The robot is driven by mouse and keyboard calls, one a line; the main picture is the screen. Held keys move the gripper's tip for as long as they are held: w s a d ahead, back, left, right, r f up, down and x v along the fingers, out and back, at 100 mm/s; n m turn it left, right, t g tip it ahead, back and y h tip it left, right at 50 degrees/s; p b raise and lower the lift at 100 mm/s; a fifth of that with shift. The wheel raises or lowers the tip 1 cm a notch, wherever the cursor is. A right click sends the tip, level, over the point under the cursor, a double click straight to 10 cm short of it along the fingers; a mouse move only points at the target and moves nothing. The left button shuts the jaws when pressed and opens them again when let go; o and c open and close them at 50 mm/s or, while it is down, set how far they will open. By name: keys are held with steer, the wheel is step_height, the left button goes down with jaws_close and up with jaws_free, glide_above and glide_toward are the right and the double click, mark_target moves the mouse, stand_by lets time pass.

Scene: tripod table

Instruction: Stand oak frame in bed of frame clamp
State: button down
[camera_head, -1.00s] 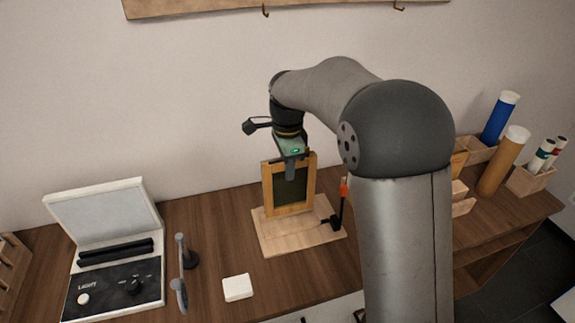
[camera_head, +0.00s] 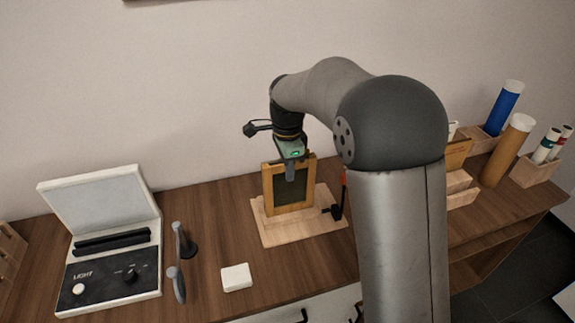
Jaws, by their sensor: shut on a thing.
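The oak frame (camera_head: 309,182) is upright, with a dark green panel inside its wooden border. It stands at the frame clamp (camera_head: 290,232), a pale wooden base with a black and orange clamp part (camera_head: 338,208) at its right side. My gripper (camera_head: 290,172) is above and in front of the frame, shut on its top edge. The frame's lower edge appears to be at the clamp's raised wooden strip; I cannot tell whether it touches the bed. The fingertips are partly hidden by the gripper body.
A light box (camera_head: 108,245) with a raised lid is at left. Wooden holders with a blue tube (camera_head: 502,108) and a brown tube (camera_head: 507,150) stand at right.

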steer(key=shift+f, duration=0.25)
steer(key=c, duration=1.1)
jaws_free()
steer(key=shift+r, duration=0.15)
steer(key=shift+r+p, duration=3.4)
steer(key=shift+r, duration=0.95)
